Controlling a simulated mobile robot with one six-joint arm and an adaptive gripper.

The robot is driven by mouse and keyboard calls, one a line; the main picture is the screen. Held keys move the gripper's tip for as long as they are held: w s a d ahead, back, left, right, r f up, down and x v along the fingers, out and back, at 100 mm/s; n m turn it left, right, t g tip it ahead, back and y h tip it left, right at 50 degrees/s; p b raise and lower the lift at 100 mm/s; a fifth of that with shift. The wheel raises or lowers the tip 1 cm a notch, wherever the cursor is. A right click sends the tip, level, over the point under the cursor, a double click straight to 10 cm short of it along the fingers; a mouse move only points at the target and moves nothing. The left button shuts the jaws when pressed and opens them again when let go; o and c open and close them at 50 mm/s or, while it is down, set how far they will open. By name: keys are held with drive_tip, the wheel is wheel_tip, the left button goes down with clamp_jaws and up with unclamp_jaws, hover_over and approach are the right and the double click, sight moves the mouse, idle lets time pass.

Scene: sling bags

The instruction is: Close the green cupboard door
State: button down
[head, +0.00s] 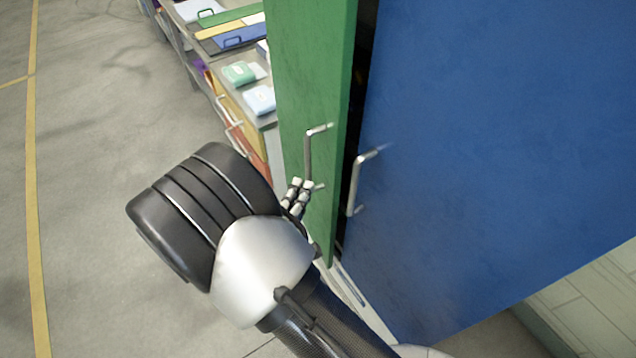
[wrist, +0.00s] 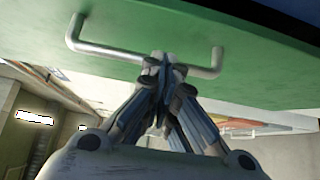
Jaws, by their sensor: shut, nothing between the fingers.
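The green cupboard door (head: 312,85) stands slightly ajar in the head view, with a dark gap between its edge and the blue door (head: 500,150). It carries a silver bar handle (head: 308,155). My gripper (head: 297,190) is shut and empty, with its fingertips at the green door's face near the lower end of the handle. In the wrist view, the fingertips (wrist: 163,62) are close to the green panel (wrist: 180,25), beside the handle bar (wrist: 120,52). I cannot tell whether they touch it.
The blue door has its own silver handle (head: 355,185) just right of the gap. Behind the green door, a counter (head: 268,122) bears a green box (head: 240,73), a white-blue box (head: 260,99) and coloured boards. The grey floor (head: 90,150) at left is clear.

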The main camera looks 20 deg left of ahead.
sight(331, 175)
drive_tip(key=shift+w+d, duration=1.5)
drive_tip(key=shift+d, duration=0.1)
drive_tip(key=shift+w+d+b, duration=0.75)
drive_tip(key=shift+w+d, duration=0.25)
drive_tip(key=shift+d, duration=0.25)
drive_tip(key=shift+s+a, duration=0.1)
drive_tip(key=shift+a, duration=0.15)
